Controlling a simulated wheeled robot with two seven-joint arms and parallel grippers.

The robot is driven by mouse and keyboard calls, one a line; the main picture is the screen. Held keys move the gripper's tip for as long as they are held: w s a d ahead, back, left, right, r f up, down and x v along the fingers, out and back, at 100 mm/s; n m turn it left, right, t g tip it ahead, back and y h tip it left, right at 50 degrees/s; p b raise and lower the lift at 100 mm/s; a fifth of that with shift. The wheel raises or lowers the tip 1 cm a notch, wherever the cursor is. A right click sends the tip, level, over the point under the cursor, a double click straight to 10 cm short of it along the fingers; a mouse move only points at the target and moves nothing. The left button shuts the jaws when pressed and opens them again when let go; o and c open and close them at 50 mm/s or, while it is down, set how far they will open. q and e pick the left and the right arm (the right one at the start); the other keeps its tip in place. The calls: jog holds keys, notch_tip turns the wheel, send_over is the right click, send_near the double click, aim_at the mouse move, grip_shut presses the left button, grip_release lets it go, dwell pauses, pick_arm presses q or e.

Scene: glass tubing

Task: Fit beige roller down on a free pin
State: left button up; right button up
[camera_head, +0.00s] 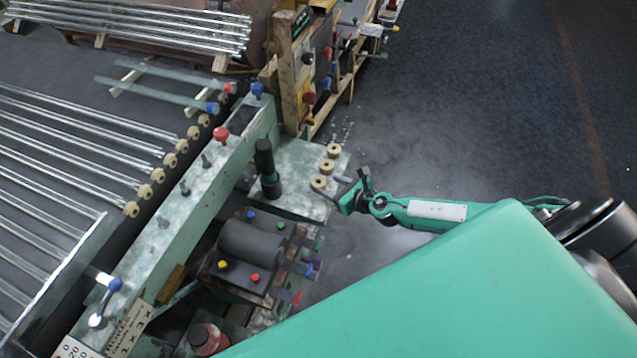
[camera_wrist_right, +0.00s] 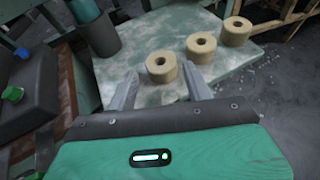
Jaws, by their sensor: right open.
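Three beige rollers stand loose in a row on a mottled green-white plate (camera_head: 290,204): the near one (camera_head: 318,183), the middle one (camera_head: 326,167) and the far one (camera_head: 333,151). My right gripper (camera_head: 342,190) is open and empty beside the near roller. In the right wrist view the near roller (camera_wrist_right: 161,76) shows between and beyond the open fingers (camera_wrist_right: 160,90); contact is not visible. The middle roller (camera_wrist_right: 201,55) and far roller (camera_wrist_right: 237,38) stand behind it to the right. Dark pins (camera_head: 185,188) without rollers stand on the green rail (camera_head: 200,190). My left gripper is out of view.
Several beige rollers (camera_head: 157,176) line the tube ends left of the rail. A dark upright cylinder (camera_head: 266,165) stands on the plate between rail and rollers. A red knob (camera_head: 221,135) and blue knob (camera_head: 257,90) top the rail. Open floor (camera_head: 470,110) lies to the right.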

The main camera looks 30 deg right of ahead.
aim_at(321, 183)
jog(key=shift+f+x, duration=0.15)
jog(key=shift+x, duration=1.5)
jog(key=shift+f+x, duration=0.15)
jog(key=shift+x, duration=1.5)
jog(key=shift+s+d, duration=0.1)
jog(key=shift+s, duration=0.05)
jog(key=c, duration=0.7)
